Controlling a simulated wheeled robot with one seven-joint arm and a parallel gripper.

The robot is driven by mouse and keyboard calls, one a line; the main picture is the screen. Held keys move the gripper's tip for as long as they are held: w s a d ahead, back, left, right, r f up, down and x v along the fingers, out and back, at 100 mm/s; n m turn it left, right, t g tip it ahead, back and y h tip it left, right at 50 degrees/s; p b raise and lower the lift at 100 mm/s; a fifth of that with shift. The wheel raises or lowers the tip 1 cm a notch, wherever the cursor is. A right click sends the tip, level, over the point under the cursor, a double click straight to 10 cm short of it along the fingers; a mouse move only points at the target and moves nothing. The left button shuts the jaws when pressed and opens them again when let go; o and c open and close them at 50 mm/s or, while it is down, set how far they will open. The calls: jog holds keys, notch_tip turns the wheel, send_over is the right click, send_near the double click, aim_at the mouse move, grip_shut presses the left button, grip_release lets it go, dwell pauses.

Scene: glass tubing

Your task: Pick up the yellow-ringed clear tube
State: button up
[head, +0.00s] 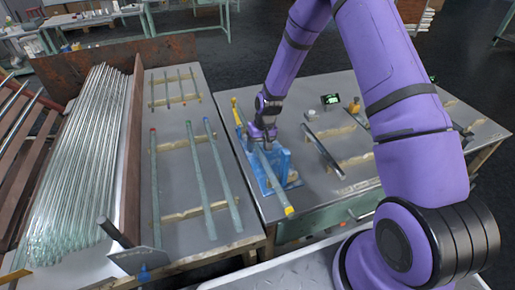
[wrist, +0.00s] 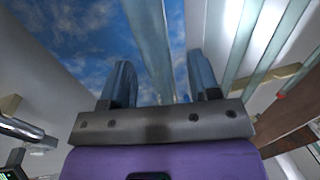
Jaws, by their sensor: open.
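The yellow-ringed clear tube (head: 275,179) rests slantwise on a blue holder (head: 284,164) on the right table, with yellow at both ends. My gripper (head: 264,143) is over the tube's middle, pointing down at the holder. In the wrist view my gripper (wrist: 160,83) is open, with one finger on each side of the clear tube (wrist: 150,40). The mottled blue holder (wrist: 85,45) fills the background there. I cannot tell whether either finger touches the tube.
The left table (head: 180,150) carries tubes with red, blue and green ends on wooden strips. A large bundle of glass tubes (head: 80,165) lies at far left. On the right table are a dark bar (head: 323,152), a small green-screened device (head: 331,99) and wooden strips.

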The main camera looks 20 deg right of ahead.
jog(key=c, duration=1)
jog(key=shift+r, duration=0.15)
